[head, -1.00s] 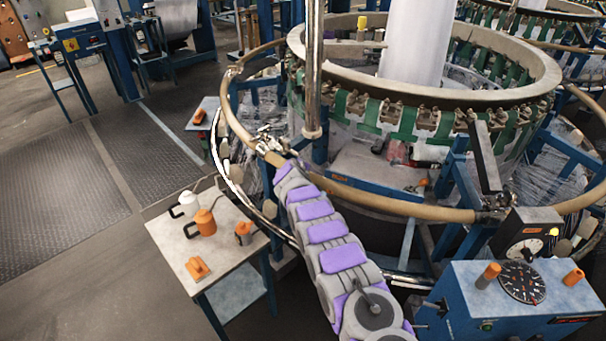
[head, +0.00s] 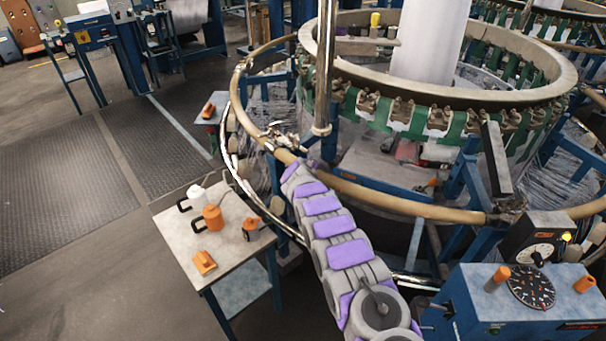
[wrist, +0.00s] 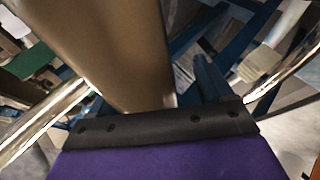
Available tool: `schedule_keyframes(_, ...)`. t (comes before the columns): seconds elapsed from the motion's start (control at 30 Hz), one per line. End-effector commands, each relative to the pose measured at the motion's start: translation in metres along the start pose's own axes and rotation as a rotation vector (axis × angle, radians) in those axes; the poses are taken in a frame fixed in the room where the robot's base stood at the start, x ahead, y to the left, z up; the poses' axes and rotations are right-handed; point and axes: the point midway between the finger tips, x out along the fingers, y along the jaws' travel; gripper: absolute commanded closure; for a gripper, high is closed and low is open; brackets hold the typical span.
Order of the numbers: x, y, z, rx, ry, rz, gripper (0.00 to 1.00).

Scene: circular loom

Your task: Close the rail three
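The tan tubular rail (head: 385,193) curves around the front of the circular loom. A break with metal fittings (head: 287,137) shows on its left side, just beyond the arm's tip. I cannot tell which section is rail three. My gripper (head: 291,164) is at the end of my purple and grey arm, right at the rail near this break. In the wrist view the rail (wrist: 115,50) looms large and close, just past the dark edge of my gripper (wrist: 160,122). Its fingers are not clearly seen, and whether it touches or holds the rail is hidden.
A small table (head: 225,258) with orange and white containers stands to the left. A blue control box (head: 515,300) with a dial is at the lower right. A vertical metal post (head: 325,70) rises near the rail break. Open floor (head: 60,180) lies at the far left.

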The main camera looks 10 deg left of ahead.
Motion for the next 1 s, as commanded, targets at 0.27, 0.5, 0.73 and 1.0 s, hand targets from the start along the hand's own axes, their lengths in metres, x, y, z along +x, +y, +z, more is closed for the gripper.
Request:
schedule_keyframes(0.27, -0.027, 0.002, 0.0, -0.004, 0.004, 0.0, 0.24)
schedule_keyframes(0.5, -0.051, 0.002, -0.001, -0.002, 0.007, 0.001, 0.24)
schedule_keyframes(0.73, -0.078, 0.002, 0.0, -0.003, 0.004, 0.001, 0.24)
schedule_keyframes(1.0, -0.114, 0.001, 0.001, -0.004, 0.002, 0.003, 0.24)
